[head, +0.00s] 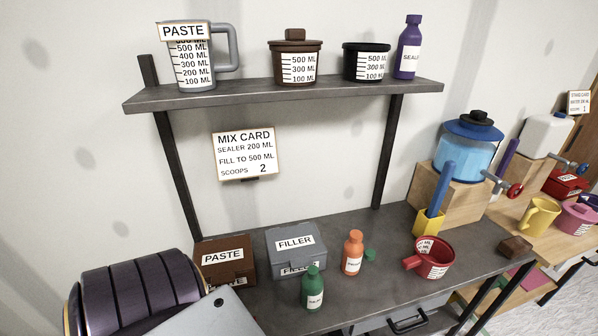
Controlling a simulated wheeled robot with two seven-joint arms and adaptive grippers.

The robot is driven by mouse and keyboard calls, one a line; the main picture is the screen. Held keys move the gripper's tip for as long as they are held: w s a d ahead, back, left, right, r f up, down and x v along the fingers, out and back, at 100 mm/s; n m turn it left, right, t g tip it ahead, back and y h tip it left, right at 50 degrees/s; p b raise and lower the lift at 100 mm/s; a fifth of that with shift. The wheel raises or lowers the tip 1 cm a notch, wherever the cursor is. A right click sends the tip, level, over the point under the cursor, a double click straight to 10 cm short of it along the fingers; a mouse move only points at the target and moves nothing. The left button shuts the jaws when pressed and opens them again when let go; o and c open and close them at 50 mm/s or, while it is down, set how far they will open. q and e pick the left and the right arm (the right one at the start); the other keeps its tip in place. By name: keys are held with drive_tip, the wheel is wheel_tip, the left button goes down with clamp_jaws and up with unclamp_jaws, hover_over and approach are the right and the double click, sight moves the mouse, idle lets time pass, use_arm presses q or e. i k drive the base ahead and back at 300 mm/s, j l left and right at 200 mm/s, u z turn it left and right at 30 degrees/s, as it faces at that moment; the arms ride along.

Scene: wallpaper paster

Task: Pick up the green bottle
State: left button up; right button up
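The green bottle (313,290) stands upright on the lower grey worktop near its front edge, with a white label on its front. It stands in front of the grey FILLER box (296,250) and to the left of the orange bottle (353,254). Nothing holds it, and its whole front shows. Neither of my grippers is in view.
A brown PASTE box (225,262) sits left of the bottle. A dark ribbed object (125,295) fills the lower left. A shelf (300,92) hangs above.

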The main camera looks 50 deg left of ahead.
sight(312, 282)
drive_tip(key=j+u, duration=0.1)
drive_tip(key=u, duration=0.25)
drive_tip(key=j+u, duration=0.15)
drive_tip(key=u, duration=0.25)
drive_tip(key=k+j+u, duration=0.1)
drive_tip(key=u, duration=0.25)
